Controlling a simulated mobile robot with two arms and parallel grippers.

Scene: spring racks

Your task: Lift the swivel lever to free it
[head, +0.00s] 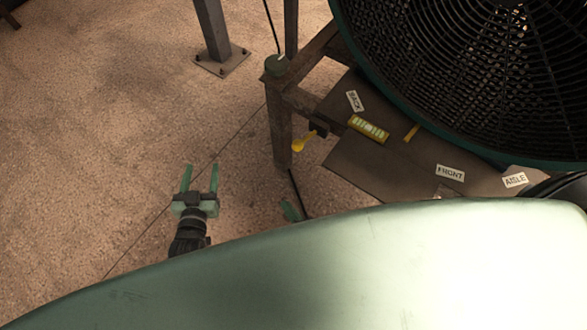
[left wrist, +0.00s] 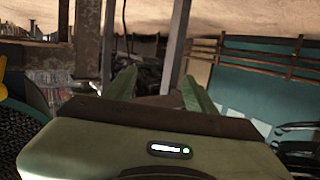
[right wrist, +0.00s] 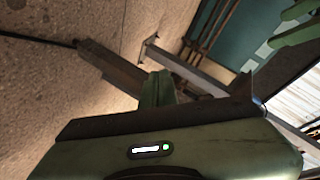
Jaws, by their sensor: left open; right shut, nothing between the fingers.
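The yellow swivel lever (head: 304,142) sticks out from a dark bracket on the side of the rusty rack frame, beside its corner post, its rounded end pointing down and left. A yellow piece, likely the lever, shows at the left edge of the left wrist view (left wrist: 3,80). My left gripper (head: 187,178) is open and empty, left of the lever and apart from it. My right gripper (right wrist: 157,88) is shut and empty. In the head view only a green finger (head: 290,211) of it shows, below the lever; my body hides the rest.
The rusty corner post (head: 281,125) stands right of my left gripper. A large black coil (head: 480,70) fills the upper right. The floor (head: 110,130) at left is clear.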

